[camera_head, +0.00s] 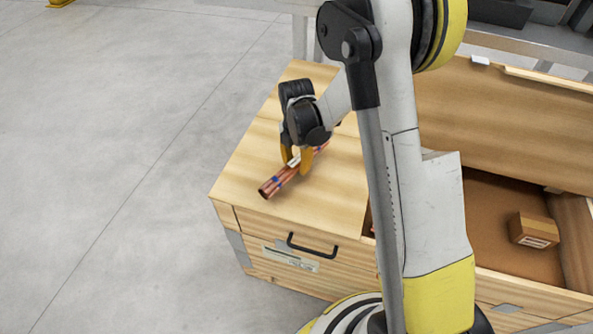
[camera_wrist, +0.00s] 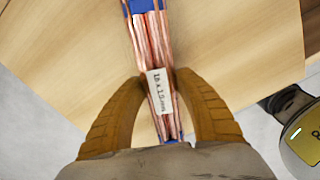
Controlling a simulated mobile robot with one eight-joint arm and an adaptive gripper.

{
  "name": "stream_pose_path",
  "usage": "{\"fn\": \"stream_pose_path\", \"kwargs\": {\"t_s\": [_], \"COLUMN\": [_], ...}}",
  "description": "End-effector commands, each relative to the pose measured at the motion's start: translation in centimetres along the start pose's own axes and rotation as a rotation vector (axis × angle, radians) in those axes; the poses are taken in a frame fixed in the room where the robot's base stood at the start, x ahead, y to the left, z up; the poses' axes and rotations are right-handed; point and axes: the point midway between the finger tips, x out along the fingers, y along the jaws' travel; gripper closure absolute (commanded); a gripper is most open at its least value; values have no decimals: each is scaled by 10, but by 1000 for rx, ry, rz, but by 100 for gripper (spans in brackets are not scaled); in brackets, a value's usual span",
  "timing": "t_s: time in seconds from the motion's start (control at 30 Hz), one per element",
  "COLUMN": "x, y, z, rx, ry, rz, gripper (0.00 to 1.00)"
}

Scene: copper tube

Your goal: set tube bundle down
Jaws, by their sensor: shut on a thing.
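The tube bundle (camera_head: 272,187) is a bunch of copper tubes with blue bands, at the wooden top of the drawer cabinet (camera_head: 252,165). In the wrist view the bundle (camera_wrist: 148,42) runs up and down the picture with a white printed label (camera_wrist: 160,91) between the fingers. My gripper (camera_head: 297,168) is shut on the bundle near its middle, one orange finger on each side; it also shows in the wrist view (camera_wrist: 157,98). I cannot tell whether the bundle touches the wood or hangs just above it. Part of the bundle is hidden behind my gripper.
The cabinet top has bare wood around the bundle. A black drawer handle (camera_head: 313,246) sticks out at the front. To the right is an open wooden bin (camera_head: 492,206) with a small cardboard box (camera_head: 534,230) inside. Grey floor lies open on the left.

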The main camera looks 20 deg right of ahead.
Motion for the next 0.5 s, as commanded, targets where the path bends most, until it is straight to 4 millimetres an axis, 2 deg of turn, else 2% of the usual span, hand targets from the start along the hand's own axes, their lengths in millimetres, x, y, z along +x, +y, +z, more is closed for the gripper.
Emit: {"fn": "stream_pose_path", "kwargs": {"t_s": [0.03,0.13,0.5], "x": [12,25,28], "y": [0,0,0], "z": [0,0,0], "rx": [0,0,0], "ry": [0,0,0], "rz": [0,0,0], "gripper": [100,100,100]}}
